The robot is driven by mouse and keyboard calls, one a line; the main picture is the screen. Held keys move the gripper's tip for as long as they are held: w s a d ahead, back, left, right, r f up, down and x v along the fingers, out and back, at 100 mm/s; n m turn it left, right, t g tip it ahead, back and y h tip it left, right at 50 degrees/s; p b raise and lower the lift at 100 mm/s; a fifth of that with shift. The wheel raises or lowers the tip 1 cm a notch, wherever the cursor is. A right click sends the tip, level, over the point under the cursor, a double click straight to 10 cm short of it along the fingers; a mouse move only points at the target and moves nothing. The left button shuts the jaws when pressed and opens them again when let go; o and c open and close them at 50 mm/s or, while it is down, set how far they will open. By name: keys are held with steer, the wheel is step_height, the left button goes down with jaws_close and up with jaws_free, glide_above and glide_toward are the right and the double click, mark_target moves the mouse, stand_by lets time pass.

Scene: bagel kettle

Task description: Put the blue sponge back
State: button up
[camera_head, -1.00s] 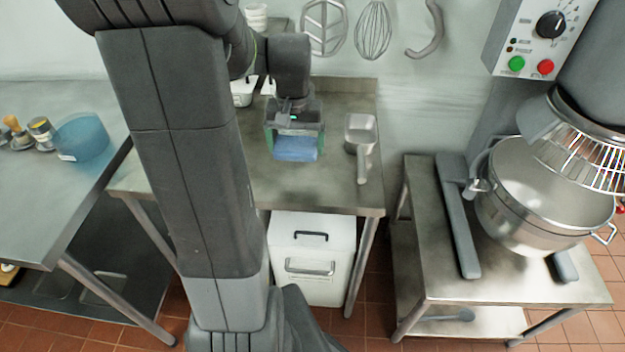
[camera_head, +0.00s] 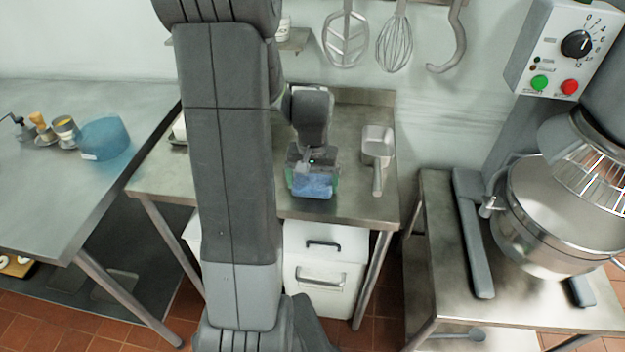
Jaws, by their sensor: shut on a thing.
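The blue sponge (camera_head: 312,187) is at my gripper (camera_head: 312,180), over the front part of the middle steel table (camera_head: 346,205). My gripper is shut on the sponge, with its green-edged fingers at the sponge's sides. The gripper hides the sponge's upper part. I cannot tell whether the sponge touches the table top or hangs just above it.
A metal scoop (camera_head: 377,147) lies right of my gripper. A white bin (camera_head: 323,272) stands under the table. A blue translucent bowl (camera_head: 105,139) sits on the left table. A mixer bowl (camera_head: 545,215) stands at right. Utensils (camera_head: 395,42) hang on the wall.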

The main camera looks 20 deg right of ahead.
mark_target(313, 181)
steer(key=o, duration=0.7)
steer(key=shift+f, duration=0.1)
step_height(313, 181, up, 12)
steer(key=shift+r, duration=0.2)
steer(key=shift+f, duration=0.1)
steer(key=shift+f, duration=4.9)
